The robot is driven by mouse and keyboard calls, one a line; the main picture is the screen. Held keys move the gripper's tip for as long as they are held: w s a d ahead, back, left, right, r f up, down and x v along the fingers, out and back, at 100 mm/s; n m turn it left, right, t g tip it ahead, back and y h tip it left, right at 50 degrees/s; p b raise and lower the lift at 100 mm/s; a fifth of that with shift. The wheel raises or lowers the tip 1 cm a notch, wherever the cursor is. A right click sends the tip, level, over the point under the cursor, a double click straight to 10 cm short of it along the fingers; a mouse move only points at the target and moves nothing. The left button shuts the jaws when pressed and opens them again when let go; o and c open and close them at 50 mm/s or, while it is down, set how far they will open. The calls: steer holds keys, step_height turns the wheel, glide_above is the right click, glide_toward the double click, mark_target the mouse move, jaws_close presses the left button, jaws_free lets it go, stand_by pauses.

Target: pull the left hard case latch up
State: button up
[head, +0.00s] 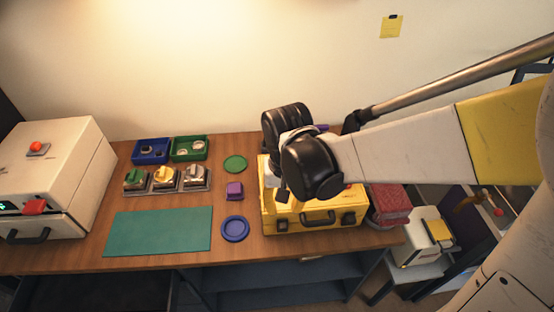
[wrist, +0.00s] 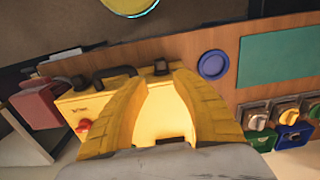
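The yellow hard case (head: 330,227) stands at the right end of the workbench, with a dark handle (head: 318,218) on its front. Its left latch (head: 282,226) and right latch (head: 348,218) are dark blocks flanking the handle. In the wrist view, which is turned about, the left latch (wrist: 161,67) shows just beyond the fingertips, and the right latch (wrist: 78,82) lies farther left. My gripper (wrist: 158,79) has its yellow fingers spread with nothing between them. In the head view my gripper (head: 276,190) is over the case's left part; my arm hides much of the lid.
A blue disc (head: 235,229), purple block (head: 234,190) and green disc (head: 235,164) lie left of the case. A green mat (head: 160,231) lies farther left. A red box (head: 388,205) is right of the case.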

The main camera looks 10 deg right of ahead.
mark_target(283, 225)
step_height(283, 225, down, 10)
steer(key=b, duration=0.3)
steer(key=shift+r, duration=0.2)
